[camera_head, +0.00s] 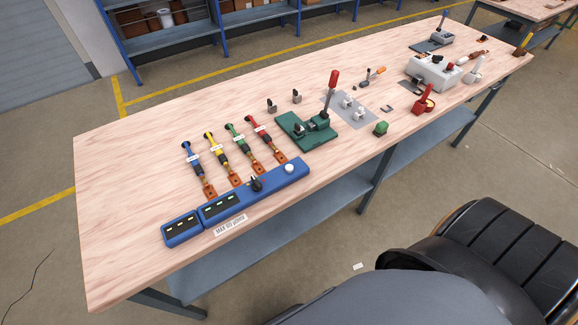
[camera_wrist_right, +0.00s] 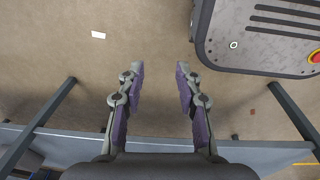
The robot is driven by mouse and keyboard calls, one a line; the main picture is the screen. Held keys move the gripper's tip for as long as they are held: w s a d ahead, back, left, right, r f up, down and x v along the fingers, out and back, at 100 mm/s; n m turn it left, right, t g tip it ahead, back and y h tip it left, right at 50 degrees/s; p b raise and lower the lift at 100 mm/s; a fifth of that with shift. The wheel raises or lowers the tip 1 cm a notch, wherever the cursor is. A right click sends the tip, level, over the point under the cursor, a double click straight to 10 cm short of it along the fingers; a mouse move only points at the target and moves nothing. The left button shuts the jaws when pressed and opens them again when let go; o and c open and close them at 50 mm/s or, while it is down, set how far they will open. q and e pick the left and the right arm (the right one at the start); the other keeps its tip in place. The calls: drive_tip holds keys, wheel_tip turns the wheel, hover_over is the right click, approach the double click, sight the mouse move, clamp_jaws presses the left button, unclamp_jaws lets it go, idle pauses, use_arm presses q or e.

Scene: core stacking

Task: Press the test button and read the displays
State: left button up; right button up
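A long blue tester (camera_head: 262,186) lies near the front edge of the wooden table. It carries a white round button (camera_head: 289,168) and a black knob (camera_head: 256,184). At its left are two dark display panels, a left one (camera_head: 182,228) and a right one (camera_head: 221,208). Both show small pale marks, too small to read. A "MAX 80 µOhm" label (camera_head: 230,226) lies in front. My right gripper (camera_wrist_right: 160,66) is open and empty in the right wrist view, above bare floor, away from the tester. My left gripper is not in view.
Blue, yellow, green and red cables with copper lugs (camera_head: 209,190) lie behind the tester. A green fixture (camera_head: 305,132) with a red-handled lever stands to its right. A grey-white device (camera_head: 434,72) and tools lie farther right. The table's left part is clear.

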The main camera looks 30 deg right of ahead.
clamp_jaws()
drive_tip(key=shift+d, duration=0.15)
idle(1.2)
